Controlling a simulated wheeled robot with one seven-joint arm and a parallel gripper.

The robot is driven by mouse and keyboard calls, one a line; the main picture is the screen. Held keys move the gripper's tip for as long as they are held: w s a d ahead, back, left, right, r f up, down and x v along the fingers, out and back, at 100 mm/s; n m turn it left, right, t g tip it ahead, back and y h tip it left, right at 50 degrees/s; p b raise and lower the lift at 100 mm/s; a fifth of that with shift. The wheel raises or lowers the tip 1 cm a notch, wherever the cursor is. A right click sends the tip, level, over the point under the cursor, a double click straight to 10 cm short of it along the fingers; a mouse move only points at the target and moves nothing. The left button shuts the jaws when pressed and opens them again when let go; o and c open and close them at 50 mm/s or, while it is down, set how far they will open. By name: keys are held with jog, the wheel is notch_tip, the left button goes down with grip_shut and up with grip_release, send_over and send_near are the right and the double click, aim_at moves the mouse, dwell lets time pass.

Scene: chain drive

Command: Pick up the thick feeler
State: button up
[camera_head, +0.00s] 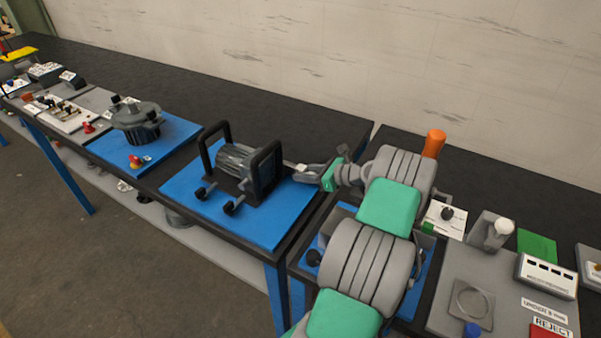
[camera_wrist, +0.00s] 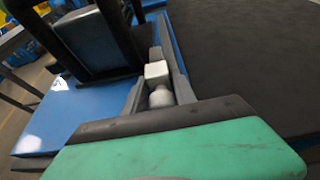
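My gripper (camera_wrist: 159,62) is over the blue mat beside the motor's right side in the head view (camera_head: 303,172). Its fingers lie on both sides of a small white piece (camera_wrist: 157,72) with a square block end and a rounded part, and appear shut on it. The white end also shows at the fingertips in the head view (camera_head: 301,167). I cannot tell whether this piece is the thick feeler. A white rounded knob (camera_head: 503,227) stands on a grey holder (camera_head: 487,240) at the right of the bench, beyond my arm.
The dark motor with black handles (camera_head: 240,163) stands on a blue mat (camera_head: 272,228), very close to my gripper. At the right are an orange cylinder (camera_head: 434,143), a green block (camera_head: 537,243) and a grey plate (camera_head: 450,290). Dark bench top (camera_head: 290,115) behind the motor is clear.

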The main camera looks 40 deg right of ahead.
grip_shut()
dwell(0.5)
